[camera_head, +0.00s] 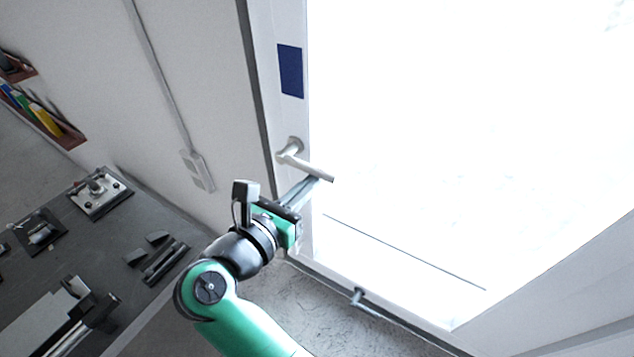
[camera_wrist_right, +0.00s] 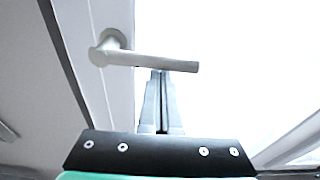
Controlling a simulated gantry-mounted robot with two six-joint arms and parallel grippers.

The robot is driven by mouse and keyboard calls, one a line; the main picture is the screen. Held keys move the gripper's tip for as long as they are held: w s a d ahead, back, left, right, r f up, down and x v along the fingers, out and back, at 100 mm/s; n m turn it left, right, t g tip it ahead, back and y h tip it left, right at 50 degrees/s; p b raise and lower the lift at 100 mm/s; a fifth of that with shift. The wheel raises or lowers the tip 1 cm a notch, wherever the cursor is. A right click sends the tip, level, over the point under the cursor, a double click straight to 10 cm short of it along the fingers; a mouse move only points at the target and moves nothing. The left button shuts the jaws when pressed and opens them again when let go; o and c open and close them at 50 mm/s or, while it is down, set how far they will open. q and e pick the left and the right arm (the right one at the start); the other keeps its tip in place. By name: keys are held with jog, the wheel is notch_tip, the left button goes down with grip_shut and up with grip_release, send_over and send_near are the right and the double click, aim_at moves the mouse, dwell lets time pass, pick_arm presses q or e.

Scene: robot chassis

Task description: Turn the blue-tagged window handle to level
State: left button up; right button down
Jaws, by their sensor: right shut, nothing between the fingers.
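The blue tag (camera_head: 291,71) is on the white window frame, above a silver lever handle (camera_head: 291,152). The lever points right from its round base and runs roughly parallel to the frame's lower edge. In the right wrist view the handle (camera_wrist_right: 150,62) lies nearly horizontal across the picture. My right gripper (camera_head: 317,181) is shut and empty. Its fingertips (camera_wrist_right: 160,73) are just under the lever's outer half, at or very near its underside; I cannot tell if they touch. My left gripper is not in view.
A second handle (camera_head: 360,298) is on the lower frame edge. A dark workbench (camera_head: 110,235) with metal fixtures stands at the left. A wall box (camera_head: 197,170) with conduit is left of the window. The bright pane side is free of objects.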

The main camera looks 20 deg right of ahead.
jog(key=shift+f, duration=0.1)
notch_tip(320, 180, down, 4)
jog(key=b, duration=0.4)
jog(key=b+v, duration=0.2)
jog(key=v, duration=0.7)
jog(key=shift+r, duration=0.2)
jog(key=shift+s, duration=0.15)
